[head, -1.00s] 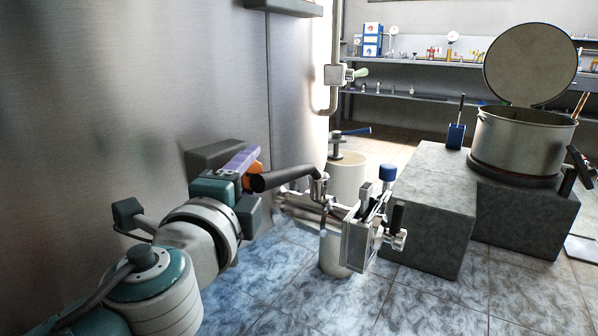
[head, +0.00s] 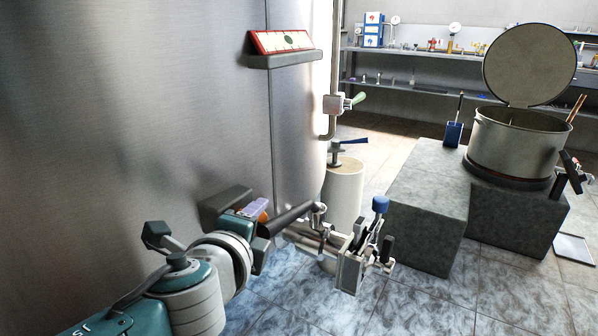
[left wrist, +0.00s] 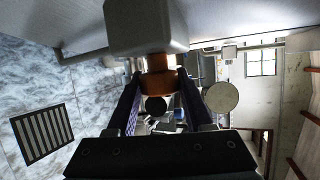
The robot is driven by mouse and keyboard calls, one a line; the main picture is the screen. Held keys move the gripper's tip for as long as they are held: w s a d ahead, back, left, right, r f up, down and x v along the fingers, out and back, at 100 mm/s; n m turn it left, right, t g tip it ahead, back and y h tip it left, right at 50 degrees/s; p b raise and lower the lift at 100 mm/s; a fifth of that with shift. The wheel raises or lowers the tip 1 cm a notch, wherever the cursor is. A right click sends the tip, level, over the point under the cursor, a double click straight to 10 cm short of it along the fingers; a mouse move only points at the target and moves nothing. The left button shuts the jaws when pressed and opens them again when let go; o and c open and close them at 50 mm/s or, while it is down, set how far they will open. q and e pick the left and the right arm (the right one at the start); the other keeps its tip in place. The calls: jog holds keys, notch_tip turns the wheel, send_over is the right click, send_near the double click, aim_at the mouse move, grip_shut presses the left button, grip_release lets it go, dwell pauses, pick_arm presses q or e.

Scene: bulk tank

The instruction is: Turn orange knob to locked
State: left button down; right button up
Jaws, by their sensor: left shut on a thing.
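The orange knob (head: 263,216) shows as a small patch at the tank wall in the head view, mostly hidden by my left gripper (head: 254,209). In the left wrist view the orange knob (left wrist: 161,83) sits under a pale block, between the two purple-lined fingers of my left gripper (left wrist: 158,100). That gripper is shut on the knob. I cannot read any locked mark or the knob's angle. My right gripper is not in view.
A black-handled outlet valve (head: 288,218) juts out right beside my left gripper, with a blue-topped clamp fitting (head: 380,205) beyond it. The steel tank (head: 150,110) fills the left. A grey block (head: 430,210) and lidded pot (head: 520,140) stand right.

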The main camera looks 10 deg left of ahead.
pick_arm(q)
jog(key=g+p, duration=0.1)
jog(key=p, duration=0.1)
jog(key=r+g+p, duration=0.1)
jog(key=p, duration=0.1)
jog(key=shift+w+m+g+p, duration=0.1)
jog(key=shift+m+g+p, duration=0.2)
jog(key=shift+m, duration=0.1)
jog(key=shift+f+g+y+p, duration=0.1)
jog(key=shift+g+y+p, duration=0.2)
jog(key=shift+g, duration=0.2)
jog(key=shift+f+g, duration=0.15)
jog(key=shift+g, duration=0.15)
jog(key=shift+f+g, duration=0.1)
jog(key=shift+g, duration=0.3)
jog(key=shift+f+m+g+y+b, duration=0.2)
jog(key=shift+m+g+y+b, duration=0.15)
jog(key=shift+g+b, duration=0.75)
jog(key=shift+b, duration=0.1)
jog(key=shift+m+g, duration=0.25)
jog(key=shift+g, duration=0.05)
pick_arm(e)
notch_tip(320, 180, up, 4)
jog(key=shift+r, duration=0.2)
pick_arm(q)
jog(key=shift+y, duration=0.25)
